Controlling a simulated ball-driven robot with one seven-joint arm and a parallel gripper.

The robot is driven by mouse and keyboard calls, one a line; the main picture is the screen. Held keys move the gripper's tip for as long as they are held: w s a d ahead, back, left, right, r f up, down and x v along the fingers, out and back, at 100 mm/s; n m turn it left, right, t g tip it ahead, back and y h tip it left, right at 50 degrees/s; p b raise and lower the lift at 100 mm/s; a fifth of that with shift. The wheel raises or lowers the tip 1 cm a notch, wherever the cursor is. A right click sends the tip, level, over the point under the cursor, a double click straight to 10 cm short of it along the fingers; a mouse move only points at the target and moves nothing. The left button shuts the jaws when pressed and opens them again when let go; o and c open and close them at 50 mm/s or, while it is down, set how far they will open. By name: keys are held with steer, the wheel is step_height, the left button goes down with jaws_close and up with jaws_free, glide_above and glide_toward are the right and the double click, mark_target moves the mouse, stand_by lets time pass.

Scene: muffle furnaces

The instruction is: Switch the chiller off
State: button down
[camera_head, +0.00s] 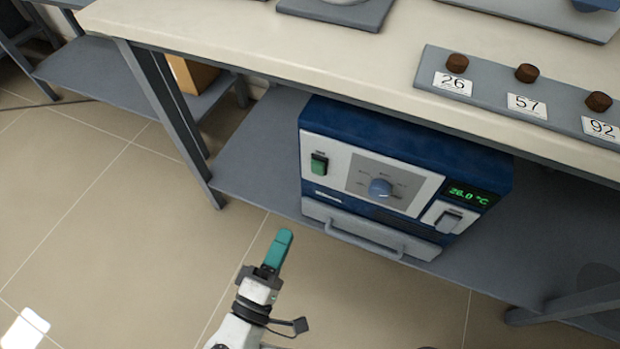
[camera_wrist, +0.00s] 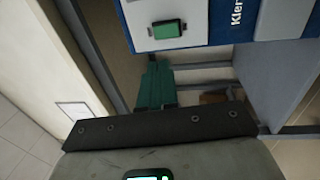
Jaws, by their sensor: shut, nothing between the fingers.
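A blue unit with a light grey front (camera_head: 405,150) stands on the shelf under the bench; I cannot tell from its label that it is the chiller. In the wrist view the green switch (camera_wrist: 168,30) lies just beyond the shut fingertips (camera_wrist: 158,66).
The pale bench top (camera_head: 300,55) overhangs the unit. A grey strip (camera_head: 430,70) on it carries brown round pieces labelled 26, 57 and 92. A grey bench leg (camera_head: 165,115) stands left of the unit. A handle (camera_head: 365,240) juts from its lower front. The tiled floor in front is clear.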

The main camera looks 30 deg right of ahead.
mark_target(317, 167)
steer(key=shift+d, duration=0.1)
steer(key=b+x, duration=0.3)
steer(key=x, duration=1)
steer(key=shift+w+d, duration=0.15)
steer(key=shift+d, duration=0.05)
steer(key=shift+w+d+r, duration=0.1)
steer(key=shift+w+d, duration=0.05)
steer(key=shift+d, duration=0.05)
steer(key=shift+w+d+r+p, duration=0.15)
steer(key=shift+r+p, duration=0.3)
steer(key=shift+p, duration=0.6)
steer(key=shift+f+g+y, duration=0.25)
steer(key=shift+g+y, duration=0.05)
steer(key=shift+y, duration=0.1)
